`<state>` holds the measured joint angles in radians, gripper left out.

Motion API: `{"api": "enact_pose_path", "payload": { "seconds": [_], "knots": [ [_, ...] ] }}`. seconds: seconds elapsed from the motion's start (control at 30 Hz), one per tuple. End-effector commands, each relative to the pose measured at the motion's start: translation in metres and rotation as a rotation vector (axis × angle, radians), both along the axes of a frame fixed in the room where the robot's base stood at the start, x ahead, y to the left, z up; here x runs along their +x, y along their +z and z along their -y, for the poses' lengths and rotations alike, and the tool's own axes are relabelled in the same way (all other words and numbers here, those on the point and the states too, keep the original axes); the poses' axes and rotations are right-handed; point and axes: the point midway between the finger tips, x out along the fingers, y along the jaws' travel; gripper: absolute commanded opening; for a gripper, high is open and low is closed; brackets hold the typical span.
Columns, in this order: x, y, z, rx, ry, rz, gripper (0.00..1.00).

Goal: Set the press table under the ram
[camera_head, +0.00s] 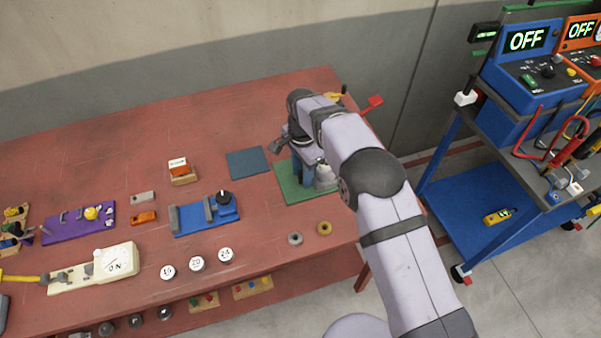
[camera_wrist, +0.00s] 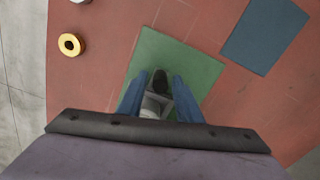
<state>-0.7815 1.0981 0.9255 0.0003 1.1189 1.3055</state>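My gripper (camera_head: 308,182) points down over the green mat (camera_head: 288,194) at the right end of the red table. In the wrist view its two blue fingers (camera_wrist: 160,78) stand apart on either side of a small grey part (camera_wrist: 152,106) with a dark round piece. I cannot tell whether the fingers touch it. A pale grey rounded part (camera_head: 324,175) shows beside the fingers in the head view. I cannot clearly make out the press table or ram; my arm hides much of this area. A red lever-like piece (camera_head: 375,102) shows behind my arm.
A dark blue mat (camera_head: 248,162) lies bare left of the green mat. A brass ring (camera_head: 324,228) and a grey ring (camera_head: 295,238) lie near the front edge. A blue fixture (camera_head: 190,221) and several weights stand left. A cart (camera_head: 540,185) with instruments stands right.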

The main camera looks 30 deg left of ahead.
Motion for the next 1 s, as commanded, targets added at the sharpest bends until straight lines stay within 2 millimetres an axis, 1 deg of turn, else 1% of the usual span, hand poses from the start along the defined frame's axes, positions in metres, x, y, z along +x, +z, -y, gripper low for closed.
{"api": "enact_pose_path", "payload": {
  "seconds": [0.3,0.43,0.57,0.8,0.9,1.0],
  "knots": [
    [0.000,0.001,0.000,0.000,0.000,0.001,0.35],
    [0.001,0.007,-0.001,0.003,0.000,0.003,0.35],
    [0.001,0.020,-0.001,0.003,0.000,0.004,0.35],
    [0.001,0.053,0.000,0.003,0.000,0.003,0.35],
    [0.001,0.064,0.000,0.002,0.000,0.002,0.35],
    [0.001,0.070,0.000,0.001,0.000,0.001,0.35]
  ]
}}
